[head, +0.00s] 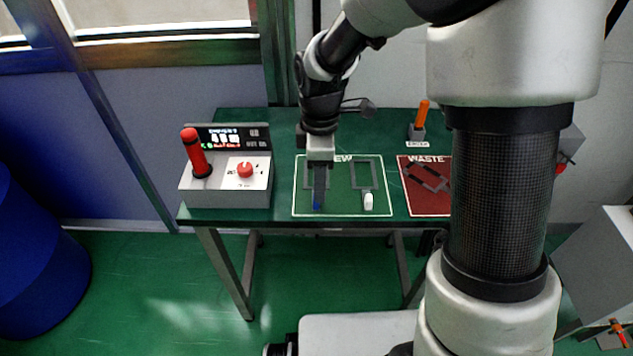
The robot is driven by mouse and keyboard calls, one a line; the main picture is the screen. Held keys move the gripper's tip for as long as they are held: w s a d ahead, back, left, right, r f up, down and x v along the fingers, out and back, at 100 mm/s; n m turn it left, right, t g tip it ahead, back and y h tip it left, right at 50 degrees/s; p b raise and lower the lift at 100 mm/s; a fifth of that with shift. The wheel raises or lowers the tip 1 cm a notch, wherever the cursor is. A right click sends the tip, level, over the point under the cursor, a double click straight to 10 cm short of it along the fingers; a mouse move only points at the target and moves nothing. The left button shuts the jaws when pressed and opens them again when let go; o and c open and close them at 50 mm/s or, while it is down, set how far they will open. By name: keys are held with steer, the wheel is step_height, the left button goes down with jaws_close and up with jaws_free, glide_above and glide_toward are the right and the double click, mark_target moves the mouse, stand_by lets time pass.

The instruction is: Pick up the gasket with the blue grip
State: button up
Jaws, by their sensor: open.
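The gasket with the blue grip (317,206) lies on the left of the green mat (335,209). It is a dark rectangular frame, and its blue grip points toward the table's front edge. My gripper (319,187) hangs over this gasket, pointing down, and covers much of it. I cannot tell its height above the gasket or whether it touches it. Its fingers are open and look dark and narrow from here. A similar gasket with a white grip (369,201) lies to the right on the same mat.
A control box (228,194) with a red lever and red knob stands on the left. A red waste mat (428,203) holding a dark frame lies on the right. My arm hides the right end of the table.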

mark_target(316, 207)
steer(key=f+b, duration=0.1)
steer(key=f, duration=0.4)
steer(key=shift+s, duration=0.2)
jaws_close()
